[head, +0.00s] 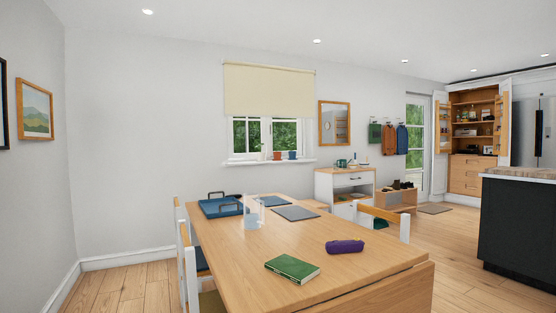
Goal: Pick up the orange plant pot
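A small orange plant pot (277,156) stands on the white windowsill (268,162) below the window, against the far wall. A blue pot (292,155) stands close to its right on the same sill. A small pale item at its left is too small to make out. My gripper is not in view.
A long wooden table (240,257) stands between me and the window. It bears a green book (292,268), a purple case (345,246), grey mats and a blue tray (220,207). Chairs flank it. Floor shows at left and right.

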